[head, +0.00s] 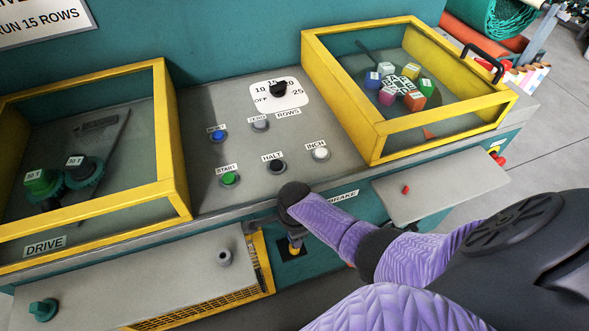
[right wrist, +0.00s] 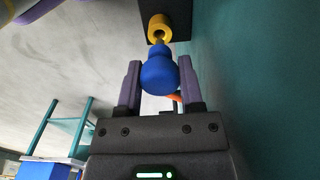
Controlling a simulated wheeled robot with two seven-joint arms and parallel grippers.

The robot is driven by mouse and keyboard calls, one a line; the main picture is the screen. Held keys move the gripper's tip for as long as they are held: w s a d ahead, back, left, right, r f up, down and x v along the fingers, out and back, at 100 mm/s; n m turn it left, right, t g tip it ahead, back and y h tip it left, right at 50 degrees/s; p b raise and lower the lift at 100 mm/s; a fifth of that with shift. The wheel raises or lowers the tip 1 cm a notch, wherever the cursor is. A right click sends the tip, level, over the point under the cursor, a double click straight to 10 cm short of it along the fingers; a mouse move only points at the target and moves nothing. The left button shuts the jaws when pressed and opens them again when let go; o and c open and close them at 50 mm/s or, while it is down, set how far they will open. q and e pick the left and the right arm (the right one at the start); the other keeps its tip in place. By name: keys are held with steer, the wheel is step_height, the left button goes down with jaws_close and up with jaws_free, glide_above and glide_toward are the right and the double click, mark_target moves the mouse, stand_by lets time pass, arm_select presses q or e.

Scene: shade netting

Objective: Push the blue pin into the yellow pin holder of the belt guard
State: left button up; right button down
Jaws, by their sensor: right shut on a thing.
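In the right wrist view, the blue pin (right wrist: 160,78) is a rounded blue knob with a narrower neck pointing at the yellow pin holder (right wrist: 159,24). The holder is a short yellow ring on a dark plate. The pin's thin tip meets the ring's opening; how deep it sits I cannot tell. My right gripper (right wrist: 160,66) is shut on the blue knob, a purple finger on each side. In the head view, the yellow holder (head: 294,251) shows on the teal front, below my right wrist; the pin is not clear there. My left gripper is out of view.
The grey console with start (head: 229,179), halt (head: 276,166) and inch (head: 320,154) buttons lies just behind my right wrist. A yellow-framed guard stands on each side. A grey shelf (head: 180,285) with yellow mesh juts out lower left, and a grey panel (head: 440,187) to the right.

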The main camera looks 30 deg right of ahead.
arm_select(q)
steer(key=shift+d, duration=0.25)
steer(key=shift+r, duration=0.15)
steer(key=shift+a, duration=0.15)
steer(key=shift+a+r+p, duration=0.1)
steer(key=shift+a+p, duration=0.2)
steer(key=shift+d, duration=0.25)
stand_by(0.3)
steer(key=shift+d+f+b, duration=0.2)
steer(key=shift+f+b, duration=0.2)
